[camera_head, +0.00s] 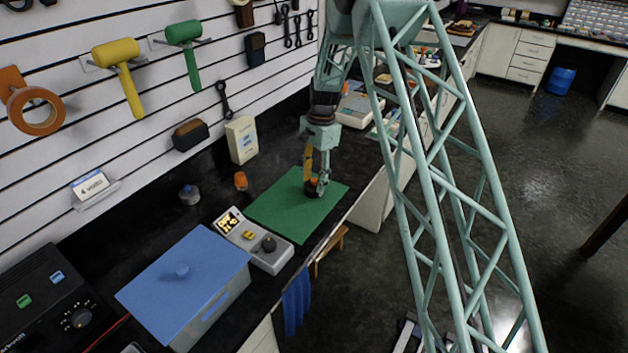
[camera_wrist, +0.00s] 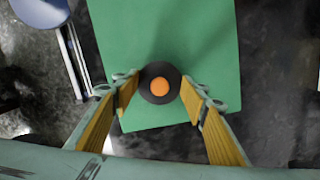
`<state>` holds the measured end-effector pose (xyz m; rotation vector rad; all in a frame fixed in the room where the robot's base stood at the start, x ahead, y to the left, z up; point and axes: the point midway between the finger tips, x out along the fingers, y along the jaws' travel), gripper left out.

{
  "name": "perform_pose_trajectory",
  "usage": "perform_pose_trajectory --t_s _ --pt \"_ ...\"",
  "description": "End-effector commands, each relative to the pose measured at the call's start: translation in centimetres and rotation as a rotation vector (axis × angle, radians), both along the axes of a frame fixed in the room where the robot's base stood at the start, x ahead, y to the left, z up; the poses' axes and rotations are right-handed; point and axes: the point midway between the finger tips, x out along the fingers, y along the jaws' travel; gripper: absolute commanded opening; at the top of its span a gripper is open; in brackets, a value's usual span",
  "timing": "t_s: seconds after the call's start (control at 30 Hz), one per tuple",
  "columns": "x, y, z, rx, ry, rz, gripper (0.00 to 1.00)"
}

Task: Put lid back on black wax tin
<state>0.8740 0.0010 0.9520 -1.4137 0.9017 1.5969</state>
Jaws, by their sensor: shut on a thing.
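A black round piece with an orange centre (camera_wrist: 147,94) is between my gripper's fingers in the wrist view, over the green mat (camera_wrist: 205,45). In the head view, it shows as a small dark and orange shape low at the fingertips. My gripper (camera_head: 314,184) points down over the right part of the green mat (camera_head: 280,210) and is shut on this piece. I cannot tell whether the piece is the lid, the black wax tin, or both together. No separate lid or tin can be made out. Whether the piece touches the mat is unclear.
A small orange object (camera_head: 240,180) and a grey jar (camera_head: 189,195) stand behind the mat. A white device (camera_head: 255,240) sits left of the mat, beside a blue-lidded box (camera_head: 185,280). A beige box (camera_head: 241,140) stands near the wall. Much of the mat is bare.

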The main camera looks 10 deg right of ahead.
Motion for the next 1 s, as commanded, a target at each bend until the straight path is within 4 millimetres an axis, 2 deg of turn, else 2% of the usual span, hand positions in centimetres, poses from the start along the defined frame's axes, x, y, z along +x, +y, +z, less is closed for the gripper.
perform_pose_trajectory --t_s 0.7,0.73,0.87,1.0 --pt "0.01 0.0 -0.02 0.0 0.0 0.0 0.32" --pt "0.01 0.0 -0.02 0.0 0.0 0.0 0.42" --pt "0.01 0.0 -0.03 0.0 0.0 0.0 0.54" --pt "0.0 0.0 -0.03 0.0 0.0 0.0 0.56"
